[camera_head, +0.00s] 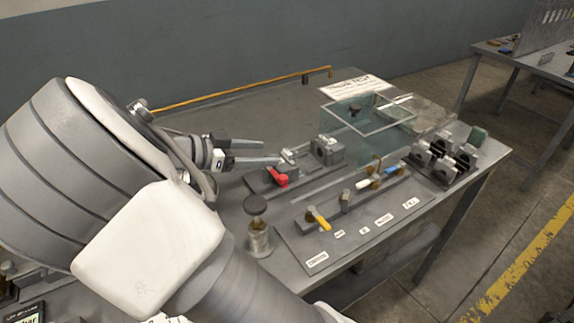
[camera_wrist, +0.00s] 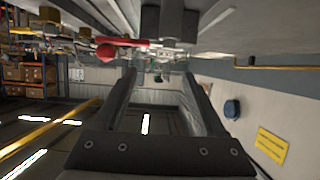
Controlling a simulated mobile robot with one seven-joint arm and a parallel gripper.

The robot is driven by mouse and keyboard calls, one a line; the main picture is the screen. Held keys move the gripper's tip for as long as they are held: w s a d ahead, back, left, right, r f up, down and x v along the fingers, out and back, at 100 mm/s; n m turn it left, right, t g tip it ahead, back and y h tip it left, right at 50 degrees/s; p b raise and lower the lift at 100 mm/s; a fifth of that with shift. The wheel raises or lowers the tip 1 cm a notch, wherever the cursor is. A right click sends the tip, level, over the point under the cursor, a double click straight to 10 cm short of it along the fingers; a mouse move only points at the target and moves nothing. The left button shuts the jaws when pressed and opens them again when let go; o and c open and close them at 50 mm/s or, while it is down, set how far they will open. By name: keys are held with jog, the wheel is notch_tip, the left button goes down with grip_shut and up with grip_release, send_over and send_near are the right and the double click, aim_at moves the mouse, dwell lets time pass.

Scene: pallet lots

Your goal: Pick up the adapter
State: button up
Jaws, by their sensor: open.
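The red handle also shows at the top of the wrist view (camera_wrist: 118,41). I cannot tell for sure which part is the adapter. Dark block-shaped fittings (camera_head: 445,160) sit in a group at the bench's right end.
A clear open-topped box (camera_head: 368,115) stands behind the fixture. A labelled panel with yellow and blue valve handles (camera_head: 365,185) lies in front. A metal canister with a dark knob (camera_head: 258,235) stands at the near left. The back left bench top (camera_head: 225,120) is clear.

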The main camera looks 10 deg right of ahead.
aim_at(286, 152)
jog(key=x, duration=0.3)
jog(key=shift+d+f, duration=0.15)
jog(key=x, duration=0.2)
jog(key=w+b+x, duration=0.1)
jog(key=x, duration=0.2)
jog(key=shift+s, duration=0.1)
grip_shut()
